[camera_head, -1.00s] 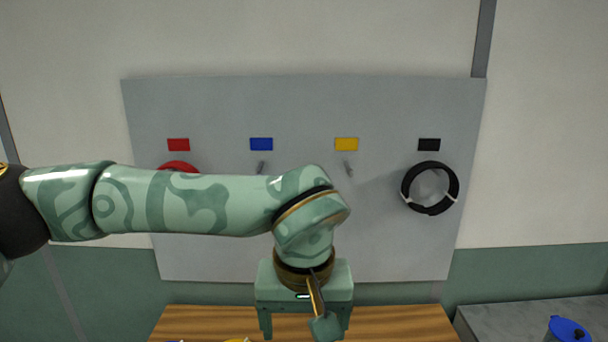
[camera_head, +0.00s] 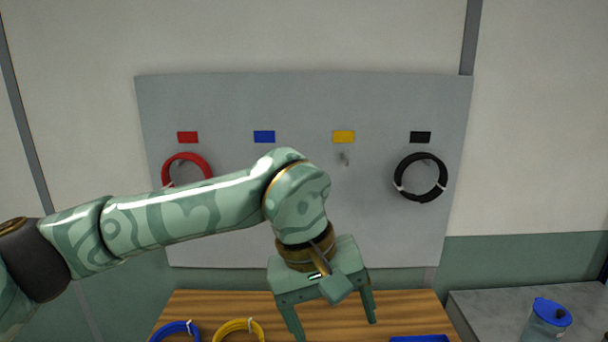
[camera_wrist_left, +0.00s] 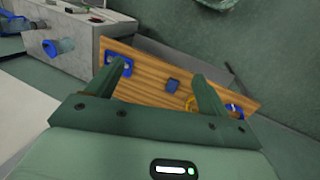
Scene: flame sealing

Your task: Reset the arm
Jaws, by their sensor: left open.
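My left gripper (camera_head: 335,326) hangs from my arm in front of the lower board, fingers pointing down toward the wooden table (camera_head: 210,303). Its fingers are apart with nothing between them; they also show open in the left wrist view (camera_wrist_left: 161,76). A red coil (camera_head: 165,172) hangs under the red label and a black coil (camera_head: 445,178) under the black label. A blue coil (camera_head: 170,329) and a yellow coil (camera_head: 232,326) lie on the table, left of the gripper. My forearm covers the spot below the blue label. My right gripper is not in view.
The grey board (camera_head: 385,240) stands behind the arm; a bare hook (camera_head: 345,158) sits below the yellow label. A blue tray (camera_head: 420,338) lies at the table's right. A blue-lidded container (camera_head: 546,321) stands on the grey counter (camera_head: 490,303).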

